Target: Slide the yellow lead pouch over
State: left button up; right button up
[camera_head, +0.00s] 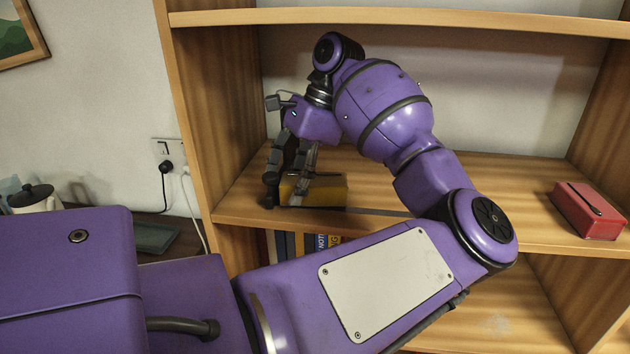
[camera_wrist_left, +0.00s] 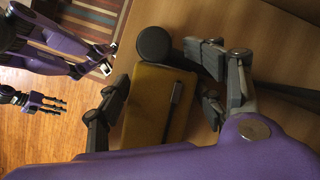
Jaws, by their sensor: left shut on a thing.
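The yellow lead pouch (camera_head: 328,192) lies on the middle shelf near its left end; my fingers hide part of it. In the left wrist view the yellow pouch (camera_wrist_left: 145,112) shows a dark strip on its face. My left gripper (camera_head: 285,192) reaches down at the pouch's left part. In the wrist view my left gripper (camera_wrist_left: 157,92) has fingers on both sides of the pouch and is shut on it. My right gripper (camera_wrist_left: 45,102) shows small at the left of the wrist view; its opening is unclear.
A red case (camera_head: 588,212) with a dark handle lies at the shelf's right. Books (camera_head: 310,243) stand below. The shelf between pouch and red case looks mostly clear, partly hidden by my arm. A dark round thing (camera_wrist_left: 153,44) is beside the pouch. The left upright (camera_head: 190,110) is close.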

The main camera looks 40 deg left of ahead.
pick_arm(q)
jog(key=shift+s+a+f, duration=0.25)
jog(key=shift+s+a, duration=0.35)
jog(key=shift+a, duration=0.1)
jog(key=shift+w+d, duration=0.1)
jog(key=shift+c, duration=0.2)
jog(key=o, duration=1)
jog(key=shift+c, duration=0.2)
jog(key=shift+o, duration=1.4)
jog(key=shift+w, duration=0.1)
jog(key=shift+o, duration=0.4)
jog(key=shift+a, duration=0.4)
jog(key=shift+d+r, duration=0.2)
